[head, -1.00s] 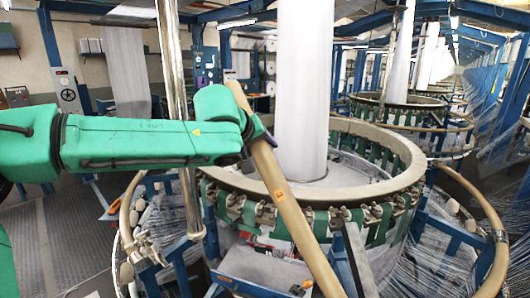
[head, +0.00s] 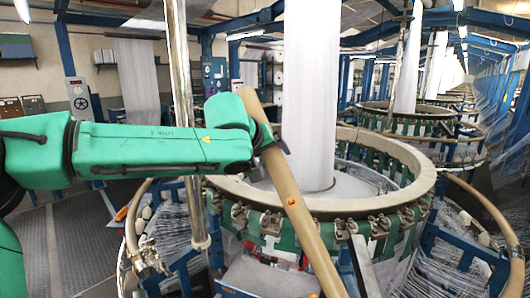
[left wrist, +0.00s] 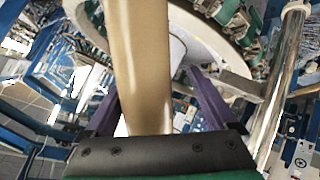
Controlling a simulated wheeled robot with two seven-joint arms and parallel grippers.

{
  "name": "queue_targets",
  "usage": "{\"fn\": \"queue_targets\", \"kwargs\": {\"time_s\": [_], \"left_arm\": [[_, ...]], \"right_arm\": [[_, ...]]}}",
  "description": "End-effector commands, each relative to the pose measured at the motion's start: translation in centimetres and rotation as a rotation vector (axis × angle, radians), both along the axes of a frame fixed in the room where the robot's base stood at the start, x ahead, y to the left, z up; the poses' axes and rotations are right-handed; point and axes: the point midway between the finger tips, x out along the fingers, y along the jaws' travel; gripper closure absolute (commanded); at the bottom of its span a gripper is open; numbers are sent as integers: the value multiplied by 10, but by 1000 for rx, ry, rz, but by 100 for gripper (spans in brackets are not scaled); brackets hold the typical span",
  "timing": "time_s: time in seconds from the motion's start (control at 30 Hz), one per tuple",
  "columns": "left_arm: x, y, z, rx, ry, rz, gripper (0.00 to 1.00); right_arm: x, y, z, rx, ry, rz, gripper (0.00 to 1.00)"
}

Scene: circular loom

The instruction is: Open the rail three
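A tan tubular rail (head: 301,220) slants across the front of the circular loom (head: 390,200), from its upper end beside my left wrist to the bottom edge of the head view. It bears a small orange mark. My left gripper (head: 272,143) is at the rail's upper part. In the left wrist view its purple fingers (left wrist: 152,98) stand on either side of the rail (left wrist: 145,60), with a visible gap on the right. They look open around it, not closed. The rail's lower end is out of the head view. My right gripper is not in view.
A shiny metal post (head: 180,100) stands behind my left arm. A white fabric column (head: 308,90) rises from the loom's middle. Another curved tan rail (head: 490,210) is at the loom's right. Floor (head: 60,240) shows at the left. More looms stand behind.

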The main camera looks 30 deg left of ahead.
Motion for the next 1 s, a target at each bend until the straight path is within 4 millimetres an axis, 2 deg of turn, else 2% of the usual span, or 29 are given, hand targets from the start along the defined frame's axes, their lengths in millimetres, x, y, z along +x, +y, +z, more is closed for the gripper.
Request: {"fn": "queue_targets", "kwargs": {"time_s": [0.17, 0.6, 0.7, 1.0], "left_arm": [[-19, -1, 14, -3, -5, -1, 11], [-97, -4, 70, 0, -6, -4, 11], [-108, -4, 80, 1, -3, -2, 11], [-114, -4, 84, 1, 1, -2, 11]], "right_arm": [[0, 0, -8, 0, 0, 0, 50], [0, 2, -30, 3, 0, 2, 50], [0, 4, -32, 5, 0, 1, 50], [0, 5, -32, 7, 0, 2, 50]]}}
